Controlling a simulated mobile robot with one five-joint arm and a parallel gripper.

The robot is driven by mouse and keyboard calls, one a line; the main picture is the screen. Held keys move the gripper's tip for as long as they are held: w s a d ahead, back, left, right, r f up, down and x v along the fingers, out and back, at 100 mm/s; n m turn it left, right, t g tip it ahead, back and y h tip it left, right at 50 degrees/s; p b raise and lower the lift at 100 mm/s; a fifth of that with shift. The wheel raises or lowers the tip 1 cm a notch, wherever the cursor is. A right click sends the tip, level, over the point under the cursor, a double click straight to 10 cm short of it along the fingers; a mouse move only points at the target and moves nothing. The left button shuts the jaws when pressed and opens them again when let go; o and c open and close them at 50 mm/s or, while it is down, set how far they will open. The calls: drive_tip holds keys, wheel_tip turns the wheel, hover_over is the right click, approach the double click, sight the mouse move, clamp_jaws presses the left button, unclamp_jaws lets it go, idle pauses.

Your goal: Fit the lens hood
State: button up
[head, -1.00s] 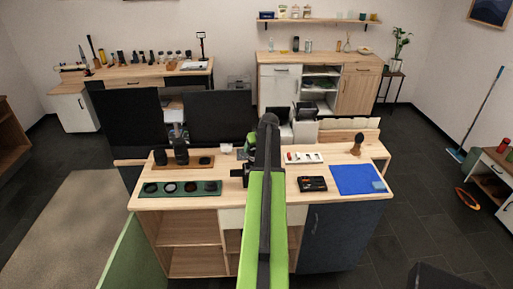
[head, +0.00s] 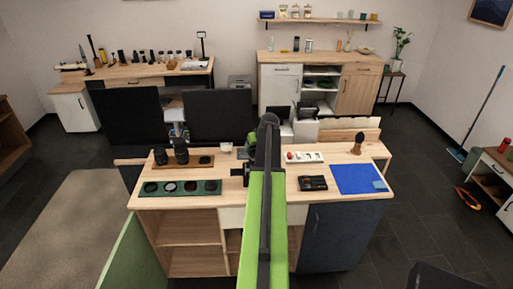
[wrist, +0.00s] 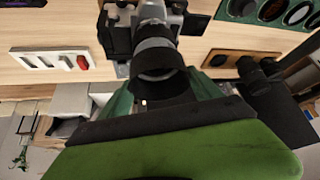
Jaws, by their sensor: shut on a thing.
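In the wrist view a camera (wrist: 118,28) with a grey and black lens (wrist: 153,45) shows at the top. A dark lens hood (wrist: 160,90) is between the fingers of my gripper (wrist: 163,94), which is shut on it. The hood is right at the lens front and overlaps it in this view; I cannot tell whether it is seated. In the head view my arm hides most of the camera (head: 238,172) and the hood.
A green tray with round filters (head: 180,195) and a wooden board with tall black lenses (head: 181,153) are at the left. A white tray (head: 304,157), a black tray (head: 313,183), a brush (head: 357,145) and a blue mat (head: 358,178) are at the right.

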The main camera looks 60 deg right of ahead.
drive_tip(key=shift+f+b, duration=0.35)
drive_tip(key=shift+f, duration=0.05)
idle(0.8)
drive_tip(key=o, duration=1.4)
drive_tip(key=shift+o, duration=0.2)
wheel_tip(320, 180, up, 7)
drive_tip(key=p, duration=0.7)
